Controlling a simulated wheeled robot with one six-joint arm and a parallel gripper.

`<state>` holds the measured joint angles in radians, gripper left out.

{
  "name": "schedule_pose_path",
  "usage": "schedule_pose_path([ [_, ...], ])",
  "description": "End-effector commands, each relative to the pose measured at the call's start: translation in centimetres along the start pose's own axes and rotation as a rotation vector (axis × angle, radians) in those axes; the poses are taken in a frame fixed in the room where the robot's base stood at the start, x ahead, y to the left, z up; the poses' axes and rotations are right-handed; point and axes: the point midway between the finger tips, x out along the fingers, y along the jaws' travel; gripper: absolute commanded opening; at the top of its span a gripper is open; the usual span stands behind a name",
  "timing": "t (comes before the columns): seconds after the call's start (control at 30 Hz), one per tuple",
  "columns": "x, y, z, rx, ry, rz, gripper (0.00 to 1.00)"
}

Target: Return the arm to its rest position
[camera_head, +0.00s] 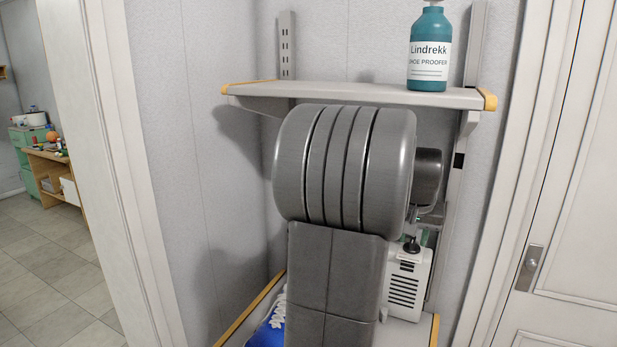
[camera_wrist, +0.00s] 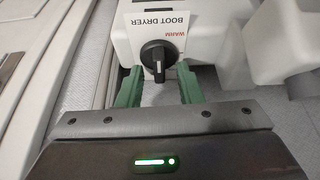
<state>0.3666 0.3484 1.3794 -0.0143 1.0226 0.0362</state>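My gripper (camera_wrist: 159,82) is open in the wrist view, with its two green fingers apart. Nothing shows between the fingertips except the lower part of a black knob (camera_wrist: 158,55) just ahead; I cannot tell the exact depth gap. The knob is on a white boot dryer (camera_wrist: 135,18) with a "WARM" label, and its white mark points down in the picture. In the head view my arm reaches forward under the upper shelf and hides most of the gripper. The boot dryer (camera_head: 406,292) and its knob (camera_head: 411,246) show to the right of my arm.
A grey upper shelf (camera_head: 350,94) with yellow end caps is close above my arm. A teal "Lindrekk" bottle (camera_head: 429,60) stands on it. A blue-and-white item (camera_head: 268,332) lies on the lower shelf at left. A door (camera_head: 565,200) is at right; open floor (camera_head: 60,260) is at left.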

Motion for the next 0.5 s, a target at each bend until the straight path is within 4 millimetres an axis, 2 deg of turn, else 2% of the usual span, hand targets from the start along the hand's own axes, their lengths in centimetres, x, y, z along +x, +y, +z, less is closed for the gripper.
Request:
schedule_pose_path([
  [0.2, 0.02, 0.11, 0.02, -0.091, 0.000, -0.038, 0.33],
  [0.5, -0.03, 0.06, 0.01, -0.138, 0.000, -0.056, 0.33],
])
